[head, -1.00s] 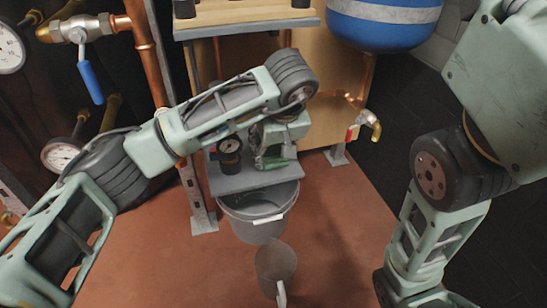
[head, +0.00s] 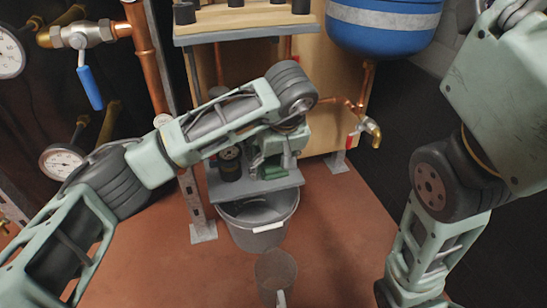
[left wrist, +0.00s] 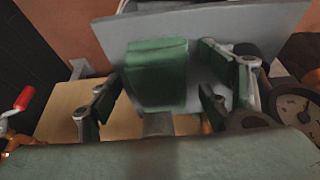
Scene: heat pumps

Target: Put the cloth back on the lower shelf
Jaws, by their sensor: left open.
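The green cloth (left wrist: 157,75) looks like a folded block in the left wrist view, lying against the grey lower shelf (left wrist: 225,20). In the head view, the lower shelf (head: 255,190) is the small grey board above the bucket, and a bit of green cloth (head: 267,170) shows on it. My left gripper (head: 280,158) is just above the shelf, partly hidden by its own wrist. Its open fingers, clear in the left wrist view (left wrist: 170,95), stand on either side of the cloth without visible contact. My right gripper is out of view.
A dark gauge (head: 230,162) stands on the shelf left of the cloth; a dial (left wrist: 297,105) shows at the wrist view's right. A grey bucket (head: 258,222) and a mug (head: 275,275) are below. Copper pipes (head: 150,55) rise at left; a brass tap (head: 368,127) is at right.

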